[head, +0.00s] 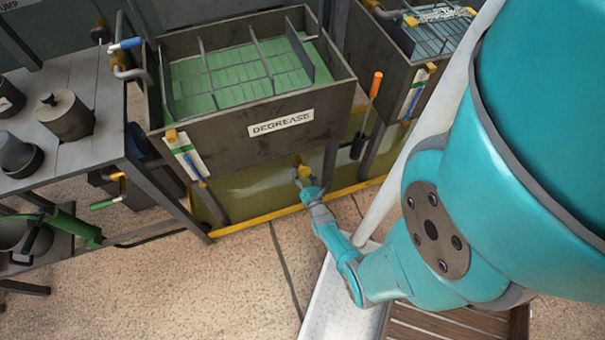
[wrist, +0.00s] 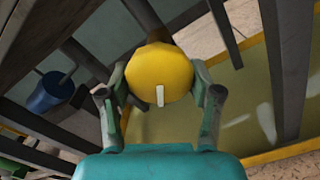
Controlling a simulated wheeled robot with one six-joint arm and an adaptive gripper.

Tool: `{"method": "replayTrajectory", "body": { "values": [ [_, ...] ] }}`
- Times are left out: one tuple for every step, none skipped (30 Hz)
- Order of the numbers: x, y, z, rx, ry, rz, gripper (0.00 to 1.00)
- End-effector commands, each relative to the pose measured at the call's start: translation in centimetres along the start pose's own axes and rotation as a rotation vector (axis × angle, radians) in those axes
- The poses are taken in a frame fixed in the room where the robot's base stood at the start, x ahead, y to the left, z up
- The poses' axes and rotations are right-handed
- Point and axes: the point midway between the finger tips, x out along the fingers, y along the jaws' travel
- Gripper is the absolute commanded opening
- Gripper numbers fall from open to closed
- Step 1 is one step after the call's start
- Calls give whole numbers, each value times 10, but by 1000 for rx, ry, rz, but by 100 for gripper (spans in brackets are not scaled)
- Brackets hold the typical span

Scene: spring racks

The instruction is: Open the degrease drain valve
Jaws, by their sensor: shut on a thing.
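The degrease tank (head: 285,122) is a dark metal box labelled DEGREASE, with green liquid and a rack inside. A yellow valve knob (head: 304,171) sits below its front wall, and its round face with a white mark also shows in the wrist view (wrist: 150,85). The white mark points up and down in the wrist view. My gripper (head: 303,178) is shut on the knob, with one finger on each side of it; it also shows in the wrist view (wrist: 160,92). The part of the valve behind the knob is mostly hidden.
A yellow-edged catch tray (head: 255,190) lies under the tank. Dark legs stand on both sides of the valve. A blue cup-like thing (wrist: 52,92) is at left in the wrist view. A bench (head: 85,85) with dark pots stands at left. The tiled floor (head: 160,285) in front is clear.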

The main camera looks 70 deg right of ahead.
Motion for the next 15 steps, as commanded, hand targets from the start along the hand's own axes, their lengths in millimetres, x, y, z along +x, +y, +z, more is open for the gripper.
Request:
{"method": "replayTrajectory", "body": {
  "values": [
    [1,1,-1,-25,3,2,29],
    [1,0,-1,-38,3,2,29],
    [1,0,-1,-54,3,2,29],
    [1,0,-1,-65,3,2,29],
    [1,0,-1,-75,3,2,29],
    [1,0,-1,-86,3,2,29],
    [1,0,-1,-93,3,2,29],
    [1,0,-1,-100,3,2,29],
    [1,0,-1,-107,3,2,29],
    [1,0,-1,-112,3,2,29],
    [1,0,-1,-115,3,2,29],
    [1,0,-1,-118,4,2,29],
    [1,0,-1,-120,4,2,29],
    [1,0,-1,-122,4,2,29],
    [1,0,-1,-123,4,2,29]
  ]
}}
